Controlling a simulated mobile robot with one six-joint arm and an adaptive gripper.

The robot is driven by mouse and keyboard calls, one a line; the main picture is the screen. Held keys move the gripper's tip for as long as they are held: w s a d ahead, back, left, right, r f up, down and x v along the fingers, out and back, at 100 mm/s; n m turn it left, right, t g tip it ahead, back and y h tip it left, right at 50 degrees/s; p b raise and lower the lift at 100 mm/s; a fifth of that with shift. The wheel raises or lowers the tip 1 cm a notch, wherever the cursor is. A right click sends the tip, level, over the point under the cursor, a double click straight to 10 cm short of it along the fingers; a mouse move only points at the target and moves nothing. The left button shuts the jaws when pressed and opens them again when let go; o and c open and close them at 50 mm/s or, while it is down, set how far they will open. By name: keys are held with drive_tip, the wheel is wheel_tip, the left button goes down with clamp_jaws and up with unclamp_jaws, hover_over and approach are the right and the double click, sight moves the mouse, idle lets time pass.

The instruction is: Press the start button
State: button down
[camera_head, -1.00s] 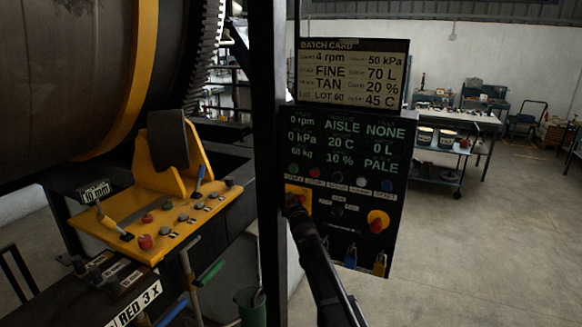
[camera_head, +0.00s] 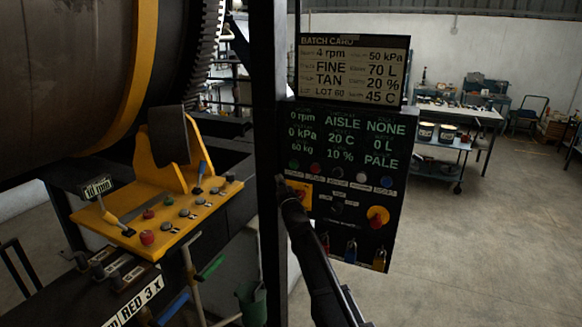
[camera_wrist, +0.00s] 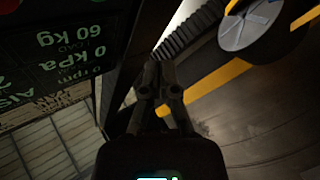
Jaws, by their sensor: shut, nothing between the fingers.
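A dark control panel (camera_head: 400,215) hangs on the post, with a lit readout above a row of small buttons. A green button (camera_head: 293,163) and a red button (camera_head: 315,168) sit at the row's left end. The labels are too small to read, so I cannot tell which is the start button. My gripper (camera_head: 281,181) is shut and empty, with its tip at the panel's left edge, below the green button. In the wrist view my gripper (camera_wrist: 160,67) is beside the panel (camera_wrist: 70,45), which appears upside down. I see no contact with a button.
A batch card (camera_head: 352,75) is mounted above the panel. A black post (camera_head: 268,110) stands directly left of it. A yellow console (camera_head: 130,190) with more buttons and levers is at left, below a large drum (camera_head: 60,80). Open floor (camera_head: 480,260) lies to the right.

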sight(292, 166)
drive_tip(key=shift+w+d, duration=0.45)
drive_tip(key=shift+w, duration=0.8)
drive_tip(key=shift+w+d, duration=0.45)
drive_tip(key=shift+w, duration=0.8)
drive_tip(key=shift+w+d, duration=0.45)
drive_tip(key=shift+w, duration=0.8)
drive_tip(key=shift+w+d+r, duration=0.25)
drive_tip(key=shift+w+r, duration=0.05)
drive_tip(key=shift+w, duration=0.15)
drive_tip(key=shift+w+d+r, duration=0.2)
drive_tip(key=shift+w+r, duration=0.1)
drive_tip(key=shift+w, duration=0.15)
idle(0.7)
drive_tip(key=shift+s+f, duration=0.1)
drive_tip(key=shift+f, duration=0.05)
drive_tip(key=shift+s+a+f+b, duration=0.1)
drive_tip(key=shift+s+f+b, duration=0.25)
drive_tip(key=shift+b, duration=0.2)
drive_tip(key=shift+s+a+f, duration=0.15)
drive_tip(key=shift+a, duration=0.05)
drive_tip(key=s, duration=0.1)
drive_tip(key=s+a, duration=0.1)
drive_tip(key=s+a+f, duration=0.1)
drive_tip(key=shift+s, duration=0.4)
idle(0.3)
drive_tip(key=shift+d, duration=0.1)
idle(0.5)
